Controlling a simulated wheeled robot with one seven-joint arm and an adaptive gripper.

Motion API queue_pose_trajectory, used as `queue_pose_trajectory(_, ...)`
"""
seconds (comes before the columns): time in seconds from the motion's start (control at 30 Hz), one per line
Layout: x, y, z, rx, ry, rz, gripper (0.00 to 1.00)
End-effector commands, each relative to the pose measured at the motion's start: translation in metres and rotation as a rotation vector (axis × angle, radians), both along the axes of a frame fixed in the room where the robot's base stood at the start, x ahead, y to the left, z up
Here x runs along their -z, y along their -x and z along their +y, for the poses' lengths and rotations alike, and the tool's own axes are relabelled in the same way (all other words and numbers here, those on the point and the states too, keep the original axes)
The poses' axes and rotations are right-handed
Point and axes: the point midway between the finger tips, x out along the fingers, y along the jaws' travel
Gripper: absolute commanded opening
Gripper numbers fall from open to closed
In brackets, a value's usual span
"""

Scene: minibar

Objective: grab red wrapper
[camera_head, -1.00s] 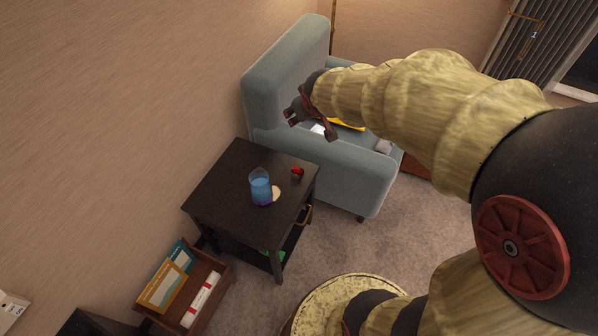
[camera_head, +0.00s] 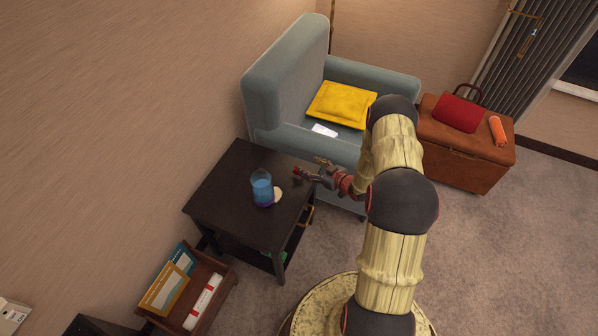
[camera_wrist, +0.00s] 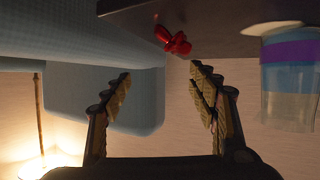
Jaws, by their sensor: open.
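The red wrapper (camera_head: 297,170) lies near the right edge of the dark side table (camera_head: 226,165). My gripper (camera_head: 310,167) is at that table edge, just right of the wrapper, with its fingers pointing left towards it. In the wrist view the wrapper (camera_wrist: 173,40) looks crumpled and shows beyond the tips of my open gripper (camera_wrist: 160,75), above and between them. Nothing is between the fingers. I cannot tell the exact gap from the fingertips to the wrapper.
A blue cup (camera_head: 261,187) and a pale round disc (camera_head: 277,195) stand close left of the wrapper. The blue armchair (camera_head: 285,95) holds a yellow cushion (camera_head: 342,104). A brown chest (camera_head: 465,150) stands right, and a wooden box (camera_head: 205,290) sits front left.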

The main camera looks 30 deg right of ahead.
Motion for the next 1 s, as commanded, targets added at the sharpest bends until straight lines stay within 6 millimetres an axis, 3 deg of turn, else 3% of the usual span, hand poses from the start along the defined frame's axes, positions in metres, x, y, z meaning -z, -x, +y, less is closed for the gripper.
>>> queue_pose_trajectory(0.1, 0.02, 0.014, 0.007, -0.011, -0.046, -0.03, 0.59)
queue_pose_trajectory(0.27, 0.029, 0.016, 0.013, -0.019, -0.067, -0.05, 0.59)
queue_pose_trajectory(1.0, 0.058, -0.049, 0.031, -0.017, -0.067, -0.048, 0.59)
